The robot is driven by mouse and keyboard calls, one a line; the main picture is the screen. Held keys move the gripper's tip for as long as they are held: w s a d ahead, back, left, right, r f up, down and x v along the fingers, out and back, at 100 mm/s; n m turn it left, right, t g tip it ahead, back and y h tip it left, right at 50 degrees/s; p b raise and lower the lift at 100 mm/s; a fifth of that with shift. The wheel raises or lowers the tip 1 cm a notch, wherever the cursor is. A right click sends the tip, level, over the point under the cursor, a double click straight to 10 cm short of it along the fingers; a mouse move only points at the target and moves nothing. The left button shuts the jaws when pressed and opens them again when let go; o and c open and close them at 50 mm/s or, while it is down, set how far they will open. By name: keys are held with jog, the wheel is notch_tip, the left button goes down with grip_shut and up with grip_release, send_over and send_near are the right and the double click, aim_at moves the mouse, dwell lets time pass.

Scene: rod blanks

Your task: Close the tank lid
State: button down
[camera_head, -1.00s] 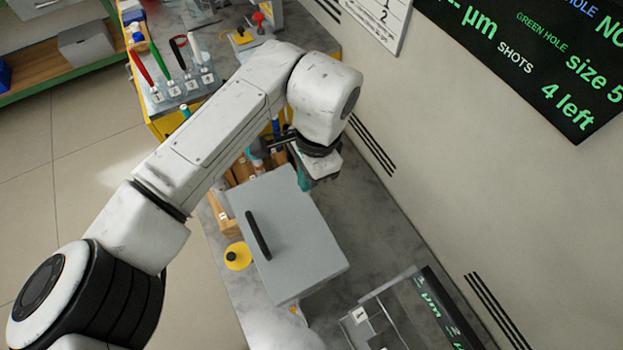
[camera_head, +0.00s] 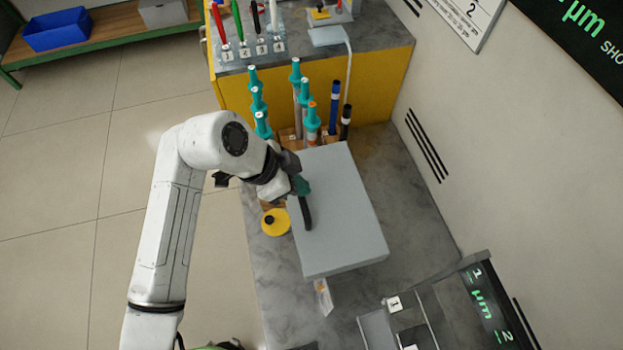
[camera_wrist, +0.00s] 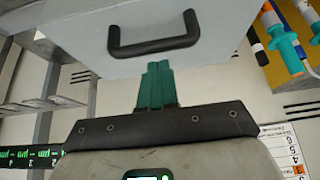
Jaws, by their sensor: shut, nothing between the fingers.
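The tank lid (camera_head: 345,205) is a flat grey panel with a black bar handle (camera_head: 306,213) near its left edge. In the wrist view the panel (camera_wrist: 80,22) fills the upper part, with the handle (camera_wrist: 153,46) facing the camera. I cannot tell how far the lid is open; the tank under it is mostly hidden. My gripper (camera_head: 300,186) is at the lid's left side, close to the handle's far end. Its teal fingers (camera_wrist: 157,82) are shut and empty, just below the handle in the wrist view. Whether they touch the lid is unclear.
Several teal-topped rods (camera_head: 304,92) stand behind the lid, with a blue rod (camera_head: 334,105) and a black one (camera_head: 346,122). A yellow round item (camera_head: 275,222) lies left of the lid. A numbered display unit (camera_head: 485,305) stands front right. Grey bench (camera_head: 415,235) is clear right of the lid.

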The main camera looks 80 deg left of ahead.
jog(key=shift+s+f+t+b, duration=0.5)
jog(key=shift+f+t+b, duration=0.05)
jog(key=shift+f+t, duration=0.1)
dwell(0.5)
